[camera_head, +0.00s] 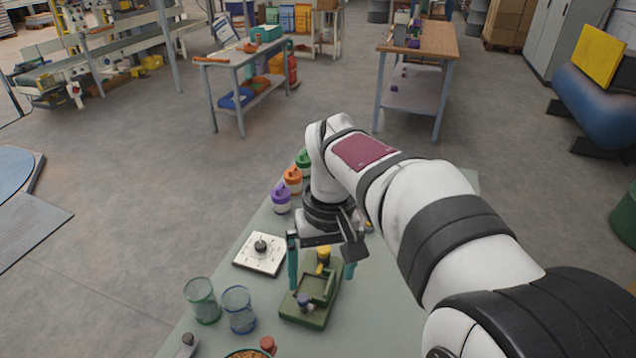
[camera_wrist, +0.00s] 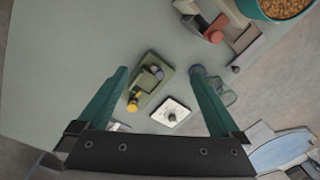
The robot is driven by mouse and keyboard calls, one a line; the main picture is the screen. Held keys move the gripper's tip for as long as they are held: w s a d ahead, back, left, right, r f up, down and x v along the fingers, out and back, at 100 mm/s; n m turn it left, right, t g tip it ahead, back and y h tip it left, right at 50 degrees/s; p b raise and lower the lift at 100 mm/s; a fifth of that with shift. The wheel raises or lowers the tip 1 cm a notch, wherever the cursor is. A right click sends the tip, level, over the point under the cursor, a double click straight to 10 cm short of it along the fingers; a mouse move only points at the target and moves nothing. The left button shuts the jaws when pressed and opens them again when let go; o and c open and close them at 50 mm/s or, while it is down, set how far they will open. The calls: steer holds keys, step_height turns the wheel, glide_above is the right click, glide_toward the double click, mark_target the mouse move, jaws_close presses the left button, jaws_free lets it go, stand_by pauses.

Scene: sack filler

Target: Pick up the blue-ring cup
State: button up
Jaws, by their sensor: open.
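The blue-ring cup (camera_head: 239,312) is a clear cup standing upright on the table, left of the green device. In the wrist view its blue ring (camera_wrist: 197,70) shows beside my right finger, which partly hides it. A similar clear cup with a green ring (camera_head: 201,302) stands close to its left; in the wrist view this green-ring cup (camera_wrist: 226,96) also shows. My gripper (camera_head: 321,279) is open and empty with teal fingers pointing down, over the green device and right of the cups. Its fingers (camera_wrist: 160,72) also show in the wrist view.
The green device (camera_head: 302,316) has yellow and blue knobs. A white plate with a black dial (camera_head: 272,265) lies behind the cups. Purple (camera_head: 281,200) and orange (camera_head: 293,180) lidded jars stand farther back. A teal bowl of grain (camera_wrist: 264,14) and a red-topped item (camera_head: 268,344) are near the front.

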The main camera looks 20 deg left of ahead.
steer(key=w+a+f+n, duration=0.2)
steer(key=a+f+n, duration=0.15)
steer(key=a, duration=0.55)
steer(key=n, duration=0.4)
glide_toward(241, 314)
steer(key=w+a, duration=0.2)
steer(key=a, duration=0.1)
steer(key=shift+t+h, duration=0.3)
steer(key=f, duration=1.4)
steer(key=shift+s+d+f, duration=0.2)
steer(key=shift+s+f, duration=0.05)
steer(key=shift+f, duration=0.15)
steer(key=shift+c, duration=0.3)
steer(key=c, duration=1.3)
steer(key=shift+o, duration=0.2)
